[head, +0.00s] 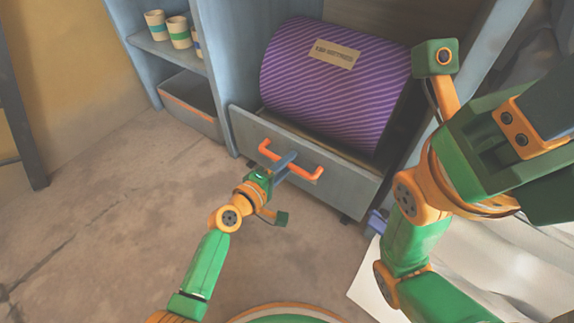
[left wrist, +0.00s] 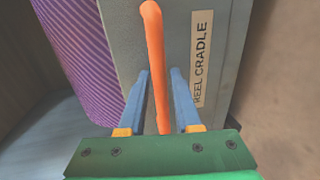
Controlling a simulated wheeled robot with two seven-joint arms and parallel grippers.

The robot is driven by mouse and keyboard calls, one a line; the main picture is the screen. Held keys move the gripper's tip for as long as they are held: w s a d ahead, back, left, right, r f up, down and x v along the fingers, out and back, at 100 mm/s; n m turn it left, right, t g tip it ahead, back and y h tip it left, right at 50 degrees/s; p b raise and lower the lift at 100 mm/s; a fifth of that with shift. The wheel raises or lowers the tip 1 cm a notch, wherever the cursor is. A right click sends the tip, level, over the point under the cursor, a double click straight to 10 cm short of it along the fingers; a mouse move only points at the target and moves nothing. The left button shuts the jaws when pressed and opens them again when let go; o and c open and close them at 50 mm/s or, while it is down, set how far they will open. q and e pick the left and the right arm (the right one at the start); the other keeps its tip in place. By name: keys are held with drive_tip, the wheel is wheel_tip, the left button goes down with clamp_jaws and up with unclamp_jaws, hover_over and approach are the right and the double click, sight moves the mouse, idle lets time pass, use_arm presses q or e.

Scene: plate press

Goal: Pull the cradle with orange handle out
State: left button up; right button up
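The reel cradle has a grey front panel (head: 345,188) low in a blue-grey cabinet, with a purple striped reel (head: 335,85) behind it. Its orange handle (head: 309,172) crosses the panel. In the left wrist view the handle (left wrist: 154,60) runs between my two blue fingers, beside the label "REEL CRADLE" (left wrist: 200,58). My left gripper (head: 288,163) is closed in on the handle, one finger on each side, tips close against it. My right gripper (head: 550,105) is large and close at the right edge, partly out of frame; its opening is not clear.
A grey bin with an orange edge (head: 188,110) sits left of the cradle. Cups (head: 179,33) stand on the shelf above. A white sheet (head: 480,265) lies at lower right. The floor (head: 110,200) before the cabinet is mostly clear.

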use_arm(q)
clamp_jaws()
idle(1.3)
